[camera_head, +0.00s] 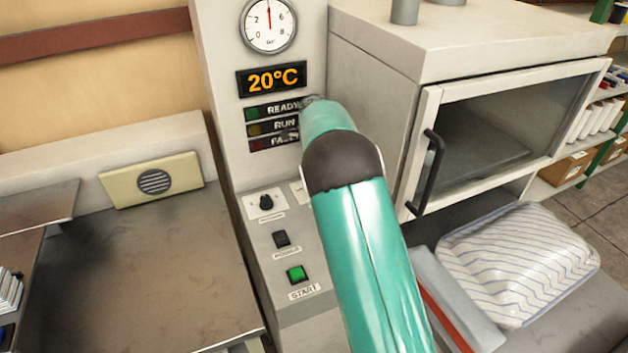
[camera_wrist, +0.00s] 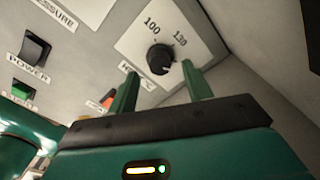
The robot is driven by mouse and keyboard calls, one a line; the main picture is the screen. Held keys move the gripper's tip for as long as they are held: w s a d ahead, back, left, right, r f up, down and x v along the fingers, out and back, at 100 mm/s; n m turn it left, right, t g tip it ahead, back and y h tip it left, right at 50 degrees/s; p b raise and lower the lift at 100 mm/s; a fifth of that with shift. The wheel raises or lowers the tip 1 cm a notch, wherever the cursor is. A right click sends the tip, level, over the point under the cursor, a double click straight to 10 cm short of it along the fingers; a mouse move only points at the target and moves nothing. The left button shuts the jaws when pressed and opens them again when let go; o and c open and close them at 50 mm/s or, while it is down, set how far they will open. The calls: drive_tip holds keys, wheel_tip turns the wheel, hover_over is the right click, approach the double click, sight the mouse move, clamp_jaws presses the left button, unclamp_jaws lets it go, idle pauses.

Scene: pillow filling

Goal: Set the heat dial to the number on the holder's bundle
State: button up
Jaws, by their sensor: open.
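The heat dial (camera_wrist: 160,58) is a black round knob on a pale plate in the wrist view. The numbers 100 and 130 show above it, and a small pale mark shows low on the knob. My gripper (camera_wrist: 159,66) is open, its two green fingers apart to the left and right of the dial in the picture. I cannot tell whether they touch it. In the head view my arm hides the dial and my gripper. No holder's bundle with a readable number shows.
The head view shows a 20°C display (camera_head: 272,79), a gauge (camera_head: 268,24), a pressure knob (camera_head: 265,203), a power switch (camera_head: 281,239) and a green start button (camera_head: 296,274). An oven-like cabinet (camera_head: 375,62) stands right of the panel. A striped pillow (camera_head: 515,262) lies below it.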

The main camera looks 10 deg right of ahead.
wheel_tip(320, 180, up, 11)
idle(0.4)
drive_tip(key=s+d+r+n+t+y, duration=0.1)
drive_tip(key=s+r+n, duration=0.45)
drive_tip(key=s, duration=0.45)
drive_tip(key=s+d+r+n+t, duration=0.1)
drive_tip(key=s+r+n+t, duration=0.1)
drive_tip(key=s+r+n, duration=0.45)
drive_tip(key=s+a+f+n+t, duration=0.1)
drive_tip(key=s+n, duration=0.4)
drive_tip(key=s, duration=0.7)
drive_tip(key=s+a+f+n+t+h, duration=0.1)
drive_tip(key=s+f+n, duration=0.3)
drive_tip(key=s, duration=0.8)
drive_tip(key=shift+a+f+n+t, duration=0.2)
drive_tip(key=shift+n+t, duration=0.1)
drive_tip(key=shift+n, duration=0.2)
